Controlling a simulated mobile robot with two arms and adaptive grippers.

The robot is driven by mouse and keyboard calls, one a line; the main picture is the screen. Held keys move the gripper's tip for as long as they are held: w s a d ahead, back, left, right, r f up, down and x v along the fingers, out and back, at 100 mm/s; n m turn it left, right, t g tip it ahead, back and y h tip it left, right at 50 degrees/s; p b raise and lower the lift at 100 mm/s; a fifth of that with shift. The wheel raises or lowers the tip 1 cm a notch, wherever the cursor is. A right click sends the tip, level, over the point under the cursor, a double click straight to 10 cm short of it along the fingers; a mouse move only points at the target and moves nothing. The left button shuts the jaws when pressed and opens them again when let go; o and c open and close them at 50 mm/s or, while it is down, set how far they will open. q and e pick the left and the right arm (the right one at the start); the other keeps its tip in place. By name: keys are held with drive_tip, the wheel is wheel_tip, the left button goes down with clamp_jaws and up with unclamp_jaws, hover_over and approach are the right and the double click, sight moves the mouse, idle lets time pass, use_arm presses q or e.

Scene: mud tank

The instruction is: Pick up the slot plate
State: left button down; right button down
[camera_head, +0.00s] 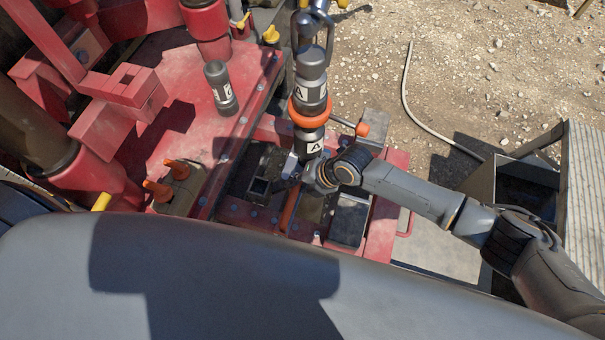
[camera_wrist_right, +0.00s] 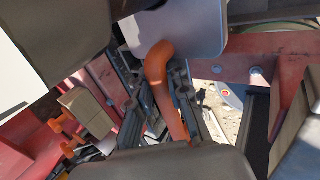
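A grey metal plate (camera_wrist_right: 185,25) with a bent orange handle (camera_wrist_right: 163,85) shows in the right wrist view; it looks like the slot plate. In the head view an orange bar (camera_head: 289,208), likely this handle, lies low in the red frame. My right gripper (camera_head: 300,174) is just above that bar, beside the vertical black rod (camera_head: 310,95). The gripper hides part of the plate area. My left gripper is out of view.
An orange-tipped lever (camera_head: 361,129) is close to my right wrist. Small orange-handled levers (camera_head: 158,190) stand at left. Gravel ground (camera_head: 450,60) lies beyond, with a hose (camera_head: 408,95).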

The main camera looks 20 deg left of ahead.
drive_tip(key=shift+w+a+r, duration=0.1)
drive_tip(key=shift+w+r, duration=0.05)
drive_tip(key=shift+r, duration=0.1)
